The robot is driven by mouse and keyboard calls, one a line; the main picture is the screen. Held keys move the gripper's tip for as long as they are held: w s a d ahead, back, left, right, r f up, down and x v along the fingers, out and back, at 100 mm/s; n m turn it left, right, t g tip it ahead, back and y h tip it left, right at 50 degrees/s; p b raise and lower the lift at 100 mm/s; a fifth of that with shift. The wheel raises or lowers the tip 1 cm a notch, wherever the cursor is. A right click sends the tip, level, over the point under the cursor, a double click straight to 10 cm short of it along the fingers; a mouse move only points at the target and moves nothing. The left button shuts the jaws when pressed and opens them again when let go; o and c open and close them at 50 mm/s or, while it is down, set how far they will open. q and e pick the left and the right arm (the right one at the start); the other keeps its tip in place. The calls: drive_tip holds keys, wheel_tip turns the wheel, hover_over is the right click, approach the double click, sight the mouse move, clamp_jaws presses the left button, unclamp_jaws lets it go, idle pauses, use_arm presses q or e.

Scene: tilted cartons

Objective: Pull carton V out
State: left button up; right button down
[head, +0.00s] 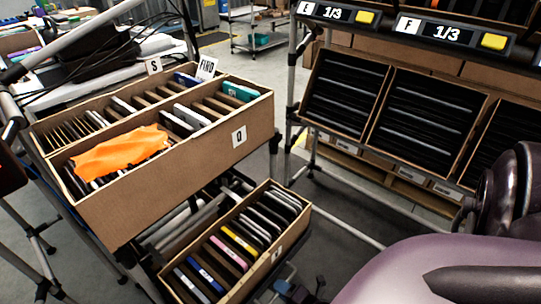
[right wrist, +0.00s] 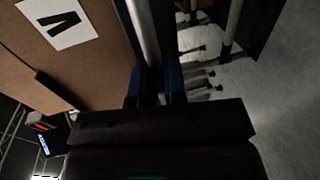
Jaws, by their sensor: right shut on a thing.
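Carton V (right wrist: 85,75) is a brown cardboard box in the right wrist view, with a white label marked V, turned sideways. In the head view the lower carton (head: 291,238), tilted on the rack and filled with grey, yellow, pink and blue items, appears to be it; its label is too small to read surely. My right gripper (head: 288,290) is low, just beside that carton's near face. In the right wrist view its fingers (right wrist: 152,92) are shut around a grey bar (right wrist: 146,38) running alongside the carton. The fingertips are hard to make out. My left gripper is not in view.
A larger carton marked Q (head: 205,150) stands above, with an orange cloth (head: 120,152) over its items. A rack of dark-filled cartons (head: 345,92) stands right. Open floor lies between the racks.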

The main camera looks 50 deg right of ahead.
drive_tip(key=shift+f+v, duration=0.25)
drive_tip(key=shift+v, duration=1)
drive_tip(key=shift+d, duration=0.1)
drive_tip(key=c, duration=1.5)
unclamp_jaws()
drive_tip(key=shift+s, duration=0.15)
